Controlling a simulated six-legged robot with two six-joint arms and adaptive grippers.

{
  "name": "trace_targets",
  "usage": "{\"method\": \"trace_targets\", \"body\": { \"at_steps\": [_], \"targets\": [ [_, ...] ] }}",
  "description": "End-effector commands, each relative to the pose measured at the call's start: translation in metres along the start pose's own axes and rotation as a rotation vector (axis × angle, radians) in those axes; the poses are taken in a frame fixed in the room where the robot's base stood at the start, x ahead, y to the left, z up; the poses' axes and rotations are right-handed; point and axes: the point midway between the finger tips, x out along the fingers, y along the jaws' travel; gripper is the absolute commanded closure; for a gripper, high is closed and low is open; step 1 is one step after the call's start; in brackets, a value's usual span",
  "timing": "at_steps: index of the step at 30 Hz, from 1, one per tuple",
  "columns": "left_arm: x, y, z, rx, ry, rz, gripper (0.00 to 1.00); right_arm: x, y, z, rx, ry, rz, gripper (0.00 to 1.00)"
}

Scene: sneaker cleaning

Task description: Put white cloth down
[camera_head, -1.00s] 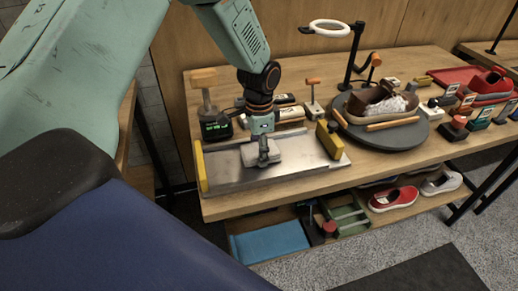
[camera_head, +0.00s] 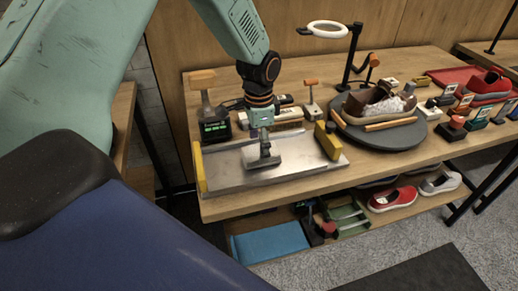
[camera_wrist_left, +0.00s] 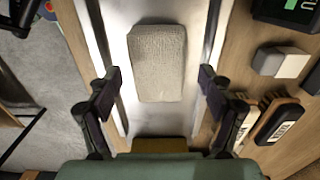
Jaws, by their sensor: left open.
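The white cloth (camera_wrist_left: 157,62) is a folded, woven rectangle lying flat on the metal tray (camera_head: 225,177). In the left wrist view it sits ahead of my left gripper, with bare tray (camera_wrist_left: 150,113) around it. My right gripper is in neither view.
Yellow blocks (camera_head: 328,140) stand at the tray's ends. A round turntable (camera_head: 385,142) with a brown shoe (camera_head: 377,103) and a ring lamp (camera_head: 327,28) stand to the right. A red tray (camera_head: 452,77) is farther right.

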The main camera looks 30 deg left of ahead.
Motion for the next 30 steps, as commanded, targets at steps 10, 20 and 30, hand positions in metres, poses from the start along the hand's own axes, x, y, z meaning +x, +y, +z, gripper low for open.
{"method": "trace_targets", "body": {
  "at_steps": [10, 20, 30],
  "targets": [
    [-0.073, -0.001, -0.001, 0.000, 0.003, -0.001, 0.20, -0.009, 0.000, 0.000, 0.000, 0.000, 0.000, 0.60],
    [-0.097, 0.000, 0.000, 0.000, 0.000, 0.001, 0.20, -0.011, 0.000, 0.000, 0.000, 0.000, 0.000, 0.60],
    [-0.096, 0.000, 0.000, 0.000, -0.001, 0.001, 0.20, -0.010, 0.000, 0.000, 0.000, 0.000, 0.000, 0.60]
  ]
}}
